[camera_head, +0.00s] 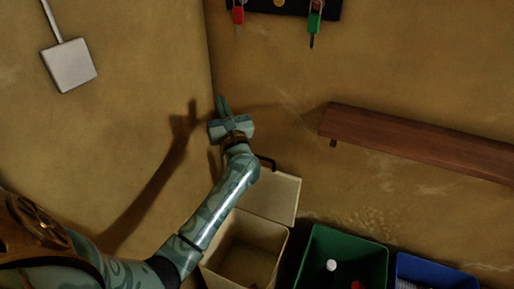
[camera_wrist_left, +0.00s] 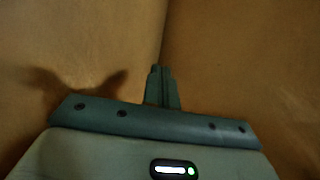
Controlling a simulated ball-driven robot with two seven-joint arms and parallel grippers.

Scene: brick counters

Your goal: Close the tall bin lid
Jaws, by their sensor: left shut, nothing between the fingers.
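In the head view a cream tall bin (camera_head: 247,250) stands at the lower middle and its inside shows from above. Its cream lid (camera_head: 275,196) is raised open at the back, tilted up near the wall, with a dark handle (camera_head: 266,162) at its top edge. My left gripper (camera_head: 222,103) is above and behind the lid, close to the wall corner, and touches neither bin nor lid. Its fingers also show in the left wrist view (camera_wrist_left: 161,75), pressed together and empty. My left forearm covers part of the bin and lid. My right gripper is not in view.
A green bin (camera_head: 318,240) with a few items inside and a blue bin (camera_head: 440,272) stand to the right. A wooden shelf (camera_head: 420,142) juts from the right wall. Keys hang from a dark rack (camera_head: 290,7) above. A white switch plate (camera_head: 69,66) is on the left wall.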

